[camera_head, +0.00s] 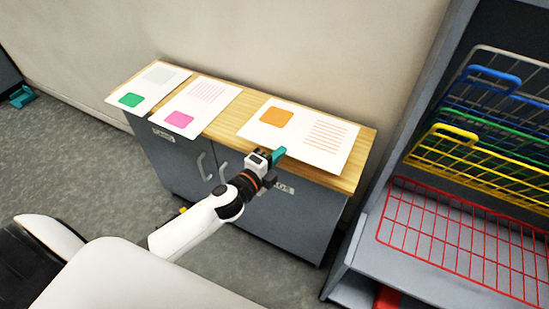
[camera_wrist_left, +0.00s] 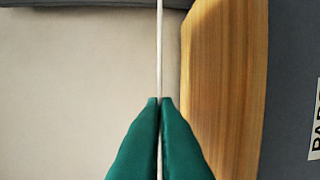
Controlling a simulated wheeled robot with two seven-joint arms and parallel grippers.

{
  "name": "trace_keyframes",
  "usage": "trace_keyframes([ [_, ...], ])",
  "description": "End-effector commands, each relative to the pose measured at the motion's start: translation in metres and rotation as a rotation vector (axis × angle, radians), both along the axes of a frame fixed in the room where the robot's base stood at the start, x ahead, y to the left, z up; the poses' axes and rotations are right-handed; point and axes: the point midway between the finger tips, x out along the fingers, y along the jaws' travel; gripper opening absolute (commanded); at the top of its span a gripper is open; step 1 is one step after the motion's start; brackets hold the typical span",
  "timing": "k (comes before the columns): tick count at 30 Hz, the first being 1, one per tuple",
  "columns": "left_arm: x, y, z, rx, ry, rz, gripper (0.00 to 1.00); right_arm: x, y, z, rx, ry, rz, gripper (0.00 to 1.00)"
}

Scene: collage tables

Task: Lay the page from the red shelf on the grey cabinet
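The page with an orange square and printed lines (camera_head: 276,117) shows over the right part of the grey cabinet's wooden top (camera_head: 226,127). My left gripper (camera_head: 277,156) is at the page's front edge. Its green fingertips (camera_wrist_left: 160,103) are shut on the page, which shows edge-on as a thin white line (camera_wrist_left: 159,45) in the left wrist view. There the wood (camera_wrist_left: 226,80) lies to one side of the page with a gap between, so the page seems held level above the top. The red wire shelf (camera_head: 470,240) is empty. My right gripper is not in view.
A page with a green square (camera_head: 153,82) and one with a pink square (camera_head: 207,95) lie left on the cabinet top. Yellow (camera_head: 470,150), green and blue wire shelves stand above the red one. A wall is behind the cabinet.

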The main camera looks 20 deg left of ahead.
Motion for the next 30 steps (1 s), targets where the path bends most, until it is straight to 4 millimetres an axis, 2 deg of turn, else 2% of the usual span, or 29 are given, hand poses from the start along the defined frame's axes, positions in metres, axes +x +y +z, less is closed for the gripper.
trace_keyframes([
  [1, 0.005, 0.0, -0.009, 0.001, -0.002, 0.0, 0.0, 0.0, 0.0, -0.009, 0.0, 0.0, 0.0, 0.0],
  [18, 0.042, -0.002, -0.062, 0.001, -0.002, 0.0, 0.0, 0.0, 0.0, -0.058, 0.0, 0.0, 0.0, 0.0],
  [23, 0.047, -0.002, -0.07, 0.001, -0.001, 0.0, 0.0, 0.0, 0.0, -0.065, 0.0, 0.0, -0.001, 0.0],
  [30, 0.049, -0.002, -0.073, 0.001, -0.001, -0.001, 0.0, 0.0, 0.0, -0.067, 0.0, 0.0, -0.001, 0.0],
])
